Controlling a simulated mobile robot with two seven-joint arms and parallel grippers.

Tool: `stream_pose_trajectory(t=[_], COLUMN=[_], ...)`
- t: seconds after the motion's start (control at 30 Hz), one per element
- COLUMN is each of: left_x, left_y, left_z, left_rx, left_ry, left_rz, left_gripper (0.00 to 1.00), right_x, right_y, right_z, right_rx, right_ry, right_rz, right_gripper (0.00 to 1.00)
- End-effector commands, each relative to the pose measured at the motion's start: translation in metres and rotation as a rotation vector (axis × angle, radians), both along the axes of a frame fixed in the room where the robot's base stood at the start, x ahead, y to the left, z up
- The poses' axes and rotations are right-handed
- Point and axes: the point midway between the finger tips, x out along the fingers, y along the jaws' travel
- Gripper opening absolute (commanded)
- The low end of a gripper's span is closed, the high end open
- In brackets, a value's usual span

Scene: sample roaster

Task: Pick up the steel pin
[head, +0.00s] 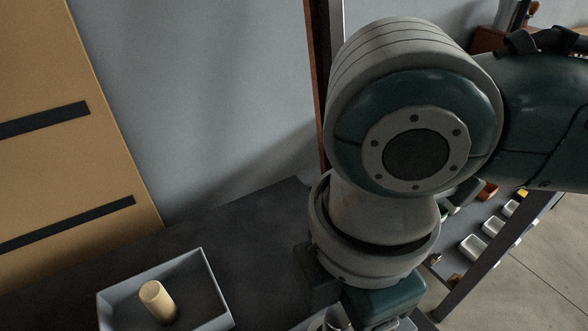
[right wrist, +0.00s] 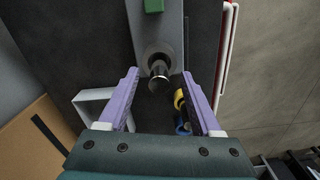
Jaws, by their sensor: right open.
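The steel pin (right wrist: 160,71) shows in the right wrist view as a short shiny cylinder with a dark side. It stands in or against a round grey seat on a grey strip. My right gripper (right wrist: 160,74) is open, with one lilac finger on each side of the pin and a gap on both sides. I cannot tell how far the fingertips are above it. In the head view my right arm hides the gripper, and I cannot make out the pin there. My left gripper is in neither view.
A grey tray (head: 203,262) with a cream cylinder (head: 153,297) in it stands on the dark bench at lower left. A yellow ring (right wrist: 179,99) and a blue ring (right wrist: 182,126) lie near the right finger. A green block (right wrist: 153,5) sits beyond the pin.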

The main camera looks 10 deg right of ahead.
Motion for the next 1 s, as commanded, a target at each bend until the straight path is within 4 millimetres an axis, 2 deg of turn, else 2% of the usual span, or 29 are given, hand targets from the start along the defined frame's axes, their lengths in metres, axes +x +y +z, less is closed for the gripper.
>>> stream_pose_trajectory(t=[0.23,0.8,1.0], left_x=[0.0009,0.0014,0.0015], left_y=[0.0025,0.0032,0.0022], left_z=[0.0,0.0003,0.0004], left_rx=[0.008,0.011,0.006], left_ry=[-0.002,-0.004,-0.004], left_rz=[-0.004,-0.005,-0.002], left_gripper=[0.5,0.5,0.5], right_x=[-0.0001,-0.0001,-0.0001], right_y=[0.0002,0.0002,0.0002], right_z=[-0.0017,-0.0014,-0.0014], right_rx=[0.001,0.001,0.001], right_ry=[0.0,0.0,0.0], right_rz=[0.001,0.0,0.0], right_gripper=[0.65,0.01,0.0])
